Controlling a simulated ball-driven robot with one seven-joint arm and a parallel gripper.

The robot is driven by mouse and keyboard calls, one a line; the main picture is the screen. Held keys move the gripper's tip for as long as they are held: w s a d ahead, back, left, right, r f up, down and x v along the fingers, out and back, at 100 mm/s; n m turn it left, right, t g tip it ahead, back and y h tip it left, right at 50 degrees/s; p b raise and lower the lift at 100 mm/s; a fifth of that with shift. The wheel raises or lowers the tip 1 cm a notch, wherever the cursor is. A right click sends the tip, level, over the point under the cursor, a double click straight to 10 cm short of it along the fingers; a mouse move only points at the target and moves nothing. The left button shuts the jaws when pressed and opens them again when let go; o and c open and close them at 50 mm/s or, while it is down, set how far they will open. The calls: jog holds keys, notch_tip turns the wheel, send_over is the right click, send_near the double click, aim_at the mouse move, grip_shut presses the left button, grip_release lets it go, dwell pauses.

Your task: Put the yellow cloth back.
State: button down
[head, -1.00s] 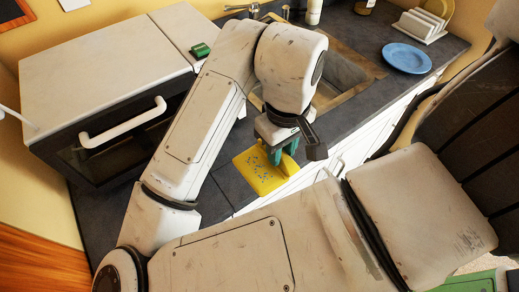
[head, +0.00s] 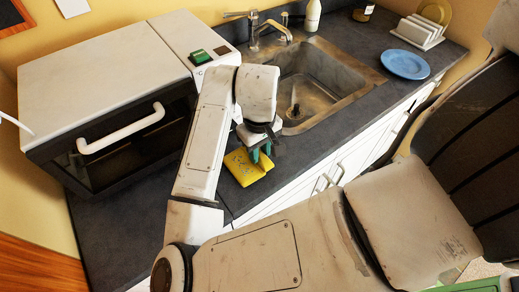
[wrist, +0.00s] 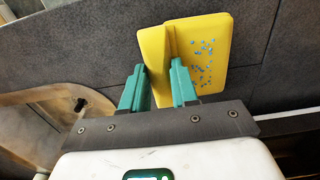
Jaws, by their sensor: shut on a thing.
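In the wrist view, the cloth (wrist: 205,52) stands up in a fold, and my gripper (wrist: 158,82) is shut on that fold. The speckled part spreads out beyond the right finger. I cannot tell whether the cloth's lower side touches the worktop.
The metal sink (head: 350,101) with its tap (head: 262,28) lies behind my gripper. A white oven (head: 105,80) stands to the left, with a green sponge-like block (head: 201,56) beside its top. A blue plate (head: 405,64) and a white rack (head: 418,32) are at the back right.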

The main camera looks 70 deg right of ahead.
jog(key=shift+f, duration=0.25)
jog(key=c, duration=0.9)
grip_release()
jog(key=shift+o, duration=0.2)
notch_tip(320, 180, up, 12)
jog(key=p, duration=0.1)
jog(key=shift+r+p, duration=0.15)
jog(key=shift+p, duration=0.2)
